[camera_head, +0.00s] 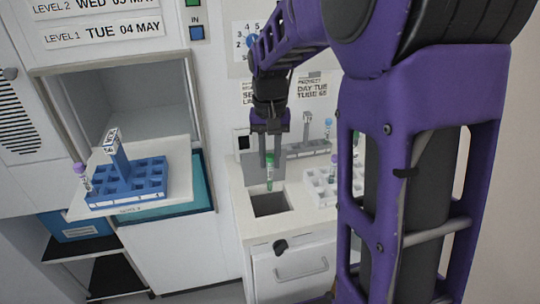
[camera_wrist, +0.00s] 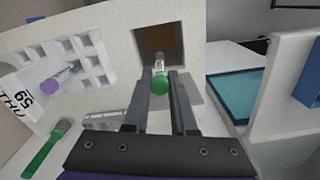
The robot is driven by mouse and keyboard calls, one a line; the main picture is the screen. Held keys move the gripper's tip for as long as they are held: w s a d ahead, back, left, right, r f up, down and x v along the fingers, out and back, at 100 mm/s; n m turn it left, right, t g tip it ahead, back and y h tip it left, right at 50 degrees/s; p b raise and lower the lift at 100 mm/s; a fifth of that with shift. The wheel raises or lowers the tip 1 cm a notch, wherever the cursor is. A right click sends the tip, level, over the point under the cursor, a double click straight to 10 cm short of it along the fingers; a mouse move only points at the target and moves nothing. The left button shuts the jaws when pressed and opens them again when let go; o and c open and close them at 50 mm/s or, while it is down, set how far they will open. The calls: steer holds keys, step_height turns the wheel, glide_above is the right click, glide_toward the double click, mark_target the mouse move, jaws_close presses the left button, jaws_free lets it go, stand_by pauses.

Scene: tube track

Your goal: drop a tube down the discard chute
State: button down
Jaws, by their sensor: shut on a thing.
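My gripper (camera_head: 269,160) is shut on a green tube (camera_head: 269,176), which hangs upright below the fingers. The square chute opening (camera_head: 270,204) in the white counter top lies just below the tube in the head view. In the wrist view, the green cap (camera_wrist: 160,84) of the tube is between my fingertips (camera_wrist: 161,78). The tube's far end points at the brown-lined chute opening (camera_wrist: 160,40). I cannot tell exactly how high the tube's lower end is above the opening.
A white rack (camera_head: 318,190) stands right of the chute; a grey rack (camera_head: 308,149) is behind. A blue rack (camera_head: 126,200) with a purple-capped tube (camera_head: 82,176) sits on a tray at left. In the wrist view, another green tube (camera_wrist: 42,152) is at lower left.

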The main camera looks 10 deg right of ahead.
mark_target(270, 191)
steer(key=shift+f+b, duration=2.35)
steer(key=shift+f, duration=0.8)
steer(key=c, duration=0.7)
jaws_free()
steer(key=shift+o, duration=0.2)
step_height(270, 191, up, 18)
steer(key=p, duration=0.3)
steer(key=shift+f, duration=0.25)
